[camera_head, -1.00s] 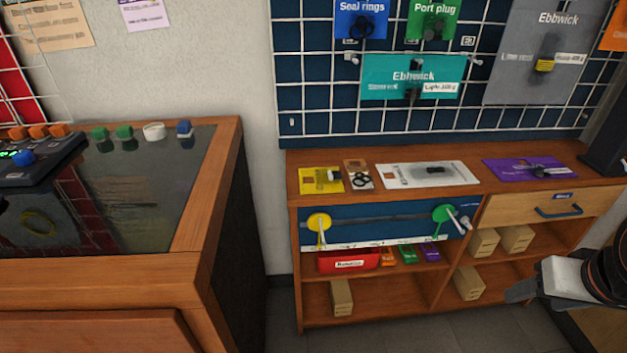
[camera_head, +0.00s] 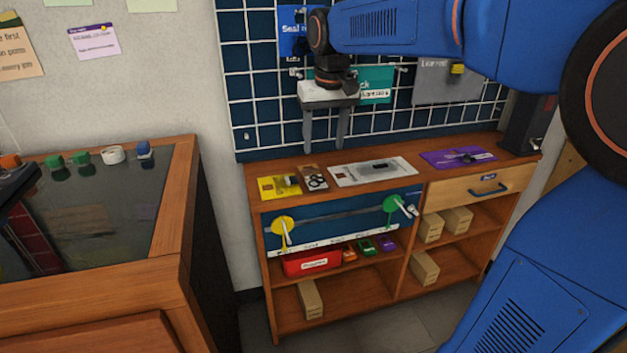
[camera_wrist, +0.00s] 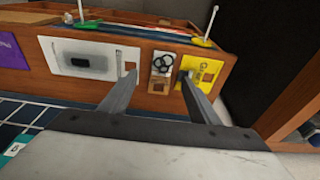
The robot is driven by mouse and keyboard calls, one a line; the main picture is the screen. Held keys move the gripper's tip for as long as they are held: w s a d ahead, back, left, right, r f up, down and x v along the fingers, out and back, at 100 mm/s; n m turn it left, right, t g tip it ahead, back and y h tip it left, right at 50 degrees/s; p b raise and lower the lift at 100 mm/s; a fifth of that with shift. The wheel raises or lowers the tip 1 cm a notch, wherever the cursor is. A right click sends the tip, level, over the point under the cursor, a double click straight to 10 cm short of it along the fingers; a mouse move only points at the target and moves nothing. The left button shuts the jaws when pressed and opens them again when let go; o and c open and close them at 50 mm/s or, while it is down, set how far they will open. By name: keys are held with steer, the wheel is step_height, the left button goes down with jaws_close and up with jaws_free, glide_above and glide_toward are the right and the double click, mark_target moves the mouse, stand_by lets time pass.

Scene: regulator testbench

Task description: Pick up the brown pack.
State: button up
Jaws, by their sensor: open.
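The brown pack (camera_head: 314,178) lies flat on the wooden shelf top, with black rings showing on its front. It sits between a yellow pack (camera_head: 279,187) and a white pack (camera_head: 372,171). My gripper (camera_head: 325,149) points down, open and empty, above and apart from the shelf top. In the wrist view the brown pack (camera_wrist: 162,66) appears between the two fingertips (camera_wrist: 158,78). The yellow pack (camera_wrist: 201,75) is right of it there, partly behind one finger, and the white pack (camera_wrist: 90,60) is left, partly behind the other.
A purple pack (camera_head: 457,158) lies farther right on the shelf top. A wire grid panel (camera_head: 234,99) with hanging packs rises behind. Below are a blue panel with yellow and green knobs, a red bin (camera_head: 311,261) and several cardboard boxes. A wooden bench (camera_head: 183,170) stands at left.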

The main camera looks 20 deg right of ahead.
steer(key=w+a, duration=0.1)
steer(key=w, duration=0.3)
glide_above(313, 172)
steer(key=s, duration=0.2)
step_height(313, 172, down, 6)
steer(key=shift+w+a+r, duration=0.1)
steer(key=shift+w+f, duration=0.25)
steer(key=shift+f, duration=0.7)
steer(key=shift+w+f, duration=0.2)
steer(key=shift+f, duration=0.75)
steer(key=shift+w+f, duration=0.25)
steer(key=shift+f, duration=0.7)
steer(key=c, duration=0.9)
steer(key=shift+r, duration=0.1)
